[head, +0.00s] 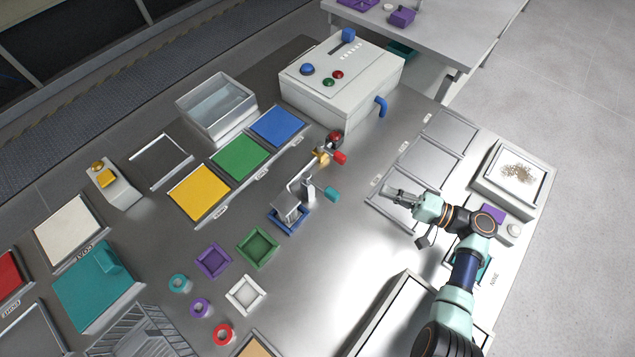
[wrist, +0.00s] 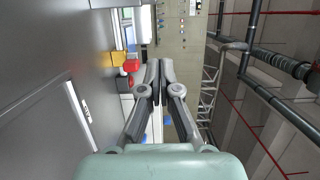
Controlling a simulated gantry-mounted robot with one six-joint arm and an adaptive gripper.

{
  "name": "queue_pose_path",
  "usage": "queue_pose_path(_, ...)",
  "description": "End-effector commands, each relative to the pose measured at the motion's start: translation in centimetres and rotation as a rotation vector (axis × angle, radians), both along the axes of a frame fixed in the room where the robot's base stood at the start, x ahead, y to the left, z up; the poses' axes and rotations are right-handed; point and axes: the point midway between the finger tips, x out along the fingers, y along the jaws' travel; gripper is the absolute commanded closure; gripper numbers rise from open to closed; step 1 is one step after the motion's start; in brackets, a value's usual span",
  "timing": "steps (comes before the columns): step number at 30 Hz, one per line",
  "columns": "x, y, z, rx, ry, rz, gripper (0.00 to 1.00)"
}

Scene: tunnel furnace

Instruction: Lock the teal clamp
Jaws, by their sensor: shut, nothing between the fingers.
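The teal clamp's handle (head: 332,194) shows in the head view near the middle of the table, sticking out to the right of a small grey metal clamp body (head: 309,190). I cannot tell from this view whether it is locked. A red-handled clamp (head: 340,157) stands just behind it; a red part (wrist: 131,66) shows in the wrist view left of my fingers. My gripper (head: 389,191) is to the right of the teal handle, apart from it. Its fingers are together and empty in the wrist view (wrist: 157,82). I cannot make out the teal handle in the wrist view.
A grey part on a blue base (head: 290,222) sits left of the teal clamp. A white box with buttons and a blue handle (head: 340,90) stands behind. Grey panels (head: 430,160) lie right of the clamps. The table in front of the teal handle is bare.

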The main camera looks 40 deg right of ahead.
Motion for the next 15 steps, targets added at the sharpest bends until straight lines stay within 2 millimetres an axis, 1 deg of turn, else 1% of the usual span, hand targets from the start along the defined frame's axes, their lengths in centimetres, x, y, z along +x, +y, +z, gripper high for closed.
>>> queue_pose_path(10,-0.1,-0.1,0.0,0.004,-0.002,-0.003,1.0)
queue_pose_path(13,0.5,0.2,0.0,0.004,-0.001,-0.002,1.0)
queue_pose_path(15,1.3,0.6,0.0,0.004,-0.001,0.0,1.0)
